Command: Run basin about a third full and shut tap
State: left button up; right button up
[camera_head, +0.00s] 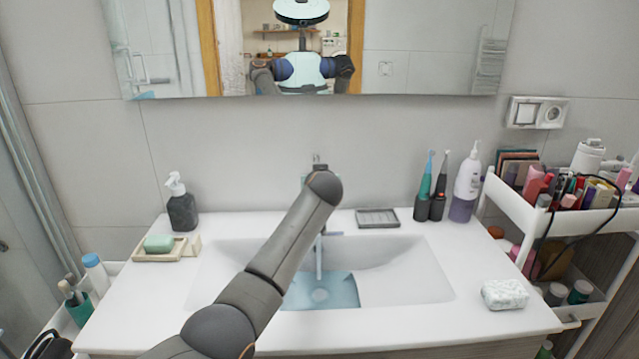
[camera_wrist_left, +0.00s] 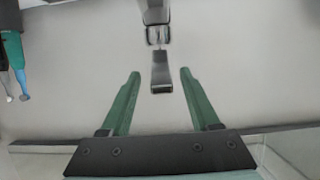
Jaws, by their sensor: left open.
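The white basin (camera_head: 410,278) is sunk in the counter. A thin stream of water (camera_head: 319,258) falls from the tap into it. A pale blue pool (camera_head: 335,292) shows on the middle of the basin floor; my arm hides its left side. The tap (camera_head: 320,160) is mostly hidden behind my left arm in the head view. In the left wrist view, its dark lever (camera_wrist_left: 161,75) shows between the two green fingers. My left gripper (camera_wrist_left: 159,74) is open, with a gap on each side of the lever. My right gripper is not in view.
A soap dispenser (camera_head: 181,208) and soap dish (camera_head: 160,249) stand left. A grey tray (camera_head: 377,218), toothbrushes (camera_head: 431,190) and white bottle (camera_head: 466,184) stand right of the tap. A wrapped packet (camera_head: 505,294) lies front right. A loaded cart (camera_head: 567,221) borders the counter.

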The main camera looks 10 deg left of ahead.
pick_arm(q)
jog(key=v, duration=1.1)
jog(key=shift+s+b, duration=0.4)
jog(key=shift+b, duration=0.05)
jog(key=shift+d, duration=0.1)
